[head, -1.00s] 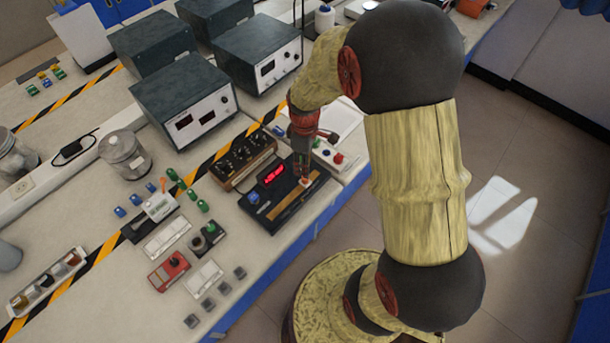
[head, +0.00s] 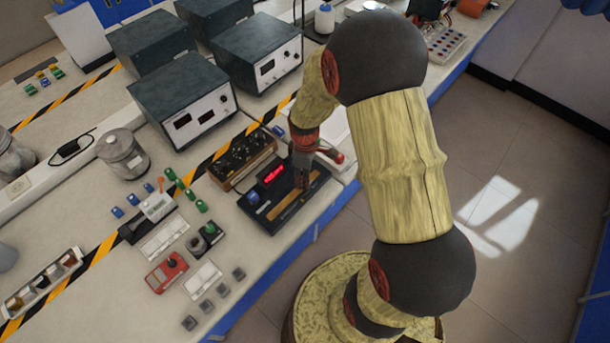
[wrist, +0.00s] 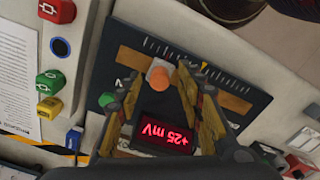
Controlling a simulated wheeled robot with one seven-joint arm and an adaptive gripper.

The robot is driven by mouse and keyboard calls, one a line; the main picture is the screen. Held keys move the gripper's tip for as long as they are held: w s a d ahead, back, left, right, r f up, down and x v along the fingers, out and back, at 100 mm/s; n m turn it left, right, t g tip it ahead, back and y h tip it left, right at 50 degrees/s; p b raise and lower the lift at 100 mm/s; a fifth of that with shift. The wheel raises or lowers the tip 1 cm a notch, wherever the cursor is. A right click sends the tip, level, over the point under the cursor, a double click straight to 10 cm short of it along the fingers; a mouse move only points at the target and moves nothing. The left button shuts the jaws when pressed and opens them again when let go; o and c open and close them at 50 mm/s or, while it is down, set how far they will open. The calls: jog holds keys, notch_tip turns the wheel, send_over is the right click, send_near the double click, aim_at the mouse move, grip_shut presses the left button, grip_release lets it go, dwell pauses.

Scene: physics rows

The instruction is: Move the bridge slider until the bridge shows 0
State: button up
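The bridge is a dark board (head: 262,221) on the bench, with a tan strip, a tick scale and a red display (wrist: 165,133). In the wrist view the display is upside down and reads +25 mV. The slider is an orange-capped knob (wrist: 159,74) on the tan strip (wrist: 235,103). A small yellow pointer (wrist: 204,65) sits by the scale, right of the knob. My gripper (wrist: 158,72) is open, one finger on each side of the knob, with visible gaps. In the head view my gripper (head: 303,185) is over the board and hides the knob.
A dark box with several knobs (head: 242,160) stands just behind the board. Grey instrument boxes (head: 184,104) are farther back. A red meter (head: 166,272) and small blocks lie to the left. The bench's front edge is close to the board.

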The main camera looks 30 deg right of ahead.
jog(key=shift+c, duration=0.7)
jog(key=c, duration=0.8)
grip_shut()
